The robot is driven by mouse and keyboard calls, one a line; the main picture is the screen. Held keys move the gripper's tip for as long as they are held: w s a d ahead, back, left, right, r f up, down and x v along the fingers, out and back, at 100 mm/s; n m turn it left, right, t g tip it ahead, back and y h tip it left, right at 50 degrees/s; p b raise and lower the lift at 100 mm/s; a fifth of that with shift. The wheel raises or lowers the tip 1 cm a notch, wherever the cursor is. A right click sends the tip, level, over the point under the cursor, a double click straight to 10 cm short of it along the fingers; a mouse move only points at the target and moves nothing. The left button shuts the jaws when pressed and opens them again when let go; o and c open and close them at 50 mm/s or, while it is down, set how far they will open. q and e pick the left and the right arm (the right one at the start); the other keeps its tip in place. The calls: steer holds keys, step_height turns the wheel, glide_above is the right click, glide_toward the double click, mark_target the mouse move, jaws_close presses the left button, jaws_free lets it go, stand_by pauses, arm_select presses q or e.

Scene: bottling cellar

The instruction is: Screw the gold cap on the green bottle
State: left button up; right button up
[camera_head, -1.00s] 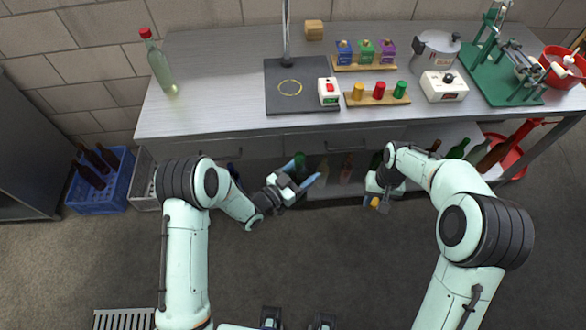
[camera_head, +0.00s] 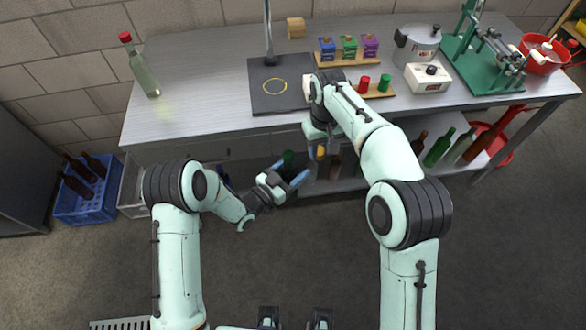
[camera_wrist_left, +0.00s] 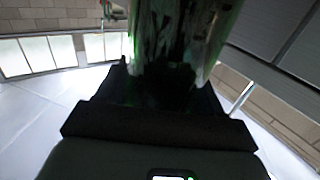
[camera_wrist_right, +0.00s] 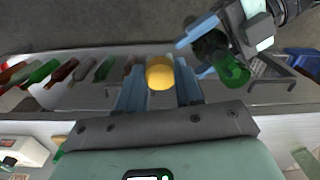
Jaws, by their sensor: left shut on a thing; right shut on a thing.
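The green bottle (camera_head: 288,158) is between the fingers of my left gripper (camera_head: 288,177), in front of the table's long side. The left wrist view shows its glass (camera_wrist_left: 180,35) close up. In the right wrist view it appears as a green round shape (camera_wrist_right: 232,70) beside the left fingers. My right gripper (camera_head: 314,148) is shut on the gold cap (camera_head: 320,152), which shows clearly between its fingertips in the right wrist view (camera_wrist_right: 159,73). The cap is a short way right of the bottle and apart from it. The bottle's mouth is hard to make out.
The steel table (camera_head: 200,80) carries a red-capped bottle (camera_head: 145,75), a dark mat (camera_head: 280,88), a cap board (camera_head: 382,92) partly hidden by my right arm, a pot (camera_head: 417,45) and a green stand (camera_head: 485,65). Several bottles stand on the lower shelf. A blue crate (camera_head: 85,205) is left.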

mark_target(289, 155)
steer(key=a+r+n, duration=0.1)
steer(key=a+r, duration=0.1)
steer(key=s+a+r, duration=0.1)
steer(key=a+r, duration=0.2)
steer(key=a+r+n, duration=0.1)
steer(key=a+r, duration=0.2)
steer(key=shift+s+a+n, duration=0.2)
steer(key=shift+s+n, duration=0.1)
steer(key=shift+s, duration=0.05)
steer(key=shift+f, duration=2.1)
steer(key=shift+f, duration=0.85)
steer(key=shift+d+f, duration=0.1)
steer(key=shift+f, duration=0.45)
